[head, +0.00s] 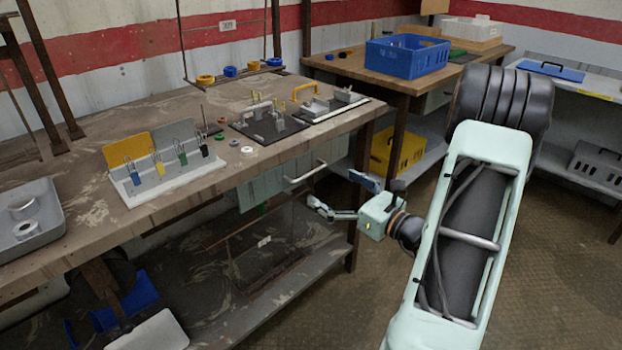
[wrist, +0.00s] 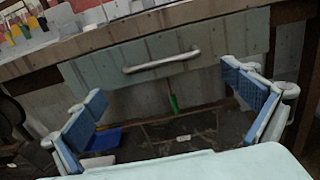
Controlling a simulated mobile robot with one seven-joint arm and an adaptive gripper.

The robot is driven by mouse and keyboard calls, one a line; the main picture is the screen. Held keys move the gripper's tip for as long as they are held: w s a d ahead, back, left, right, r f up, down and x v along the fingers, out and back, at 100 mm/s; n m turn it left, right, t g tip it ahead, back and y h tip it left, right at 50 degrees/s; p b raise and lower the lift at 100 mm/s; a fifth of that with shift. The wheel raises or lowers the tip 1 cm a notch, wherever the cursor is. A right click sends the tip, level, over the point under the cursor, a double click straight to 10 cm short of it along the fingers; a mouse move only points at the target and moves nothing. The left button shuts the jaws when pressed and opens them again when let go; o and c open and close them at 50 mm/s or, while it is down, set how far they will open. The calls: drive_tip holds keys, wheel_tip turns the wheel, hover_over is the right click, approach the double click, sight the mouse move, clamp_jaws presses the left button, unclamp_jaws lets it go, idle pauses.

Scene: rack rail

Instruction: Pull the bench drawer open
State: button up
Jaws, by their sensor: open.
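The bench drawer (head: 262,191) is a pale green-grey front under the worktop of the workbench, and it looks closed. Its light metal bar handle (head: 306,172) runs across the front. In the wrist view the drawer front (wrist: 95,75) and its handle (wrist: 162,62) lie ahead, above the space between my fingers. My gripper (head: 335,195) is open and empty, in front of the bench, to the right of and a little below the handle, apart from it. In the wrist view the blue finger pads of my gripper (wrist: 168,112) are wide apart.
The worktop (head: 205,180) above carries a rack with coloured tags (head: 160,165), a fixture plate (head: 268,125) and small rings. A lower shelf (head: 290,275) lies below the drawer. A bench leg (head: 362,190) stands behind my gripper. The floor (head: 320,315) in front is clear.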

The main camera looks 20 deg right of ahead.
sight(311, 172)
drive_tip(key=b+x, duration=0.1)
drive_tip(key=x, duration=0.6)
drive_tip(key=shift+w+a+f, duration=0.1)
drive_tip(key=shift+w, duration=0.25)
drive_tip(key=shift+c, duration=0.3)
drive_tip(key=shift+s, duration=0.1)
drive_tip(key=c, duration=1.3)
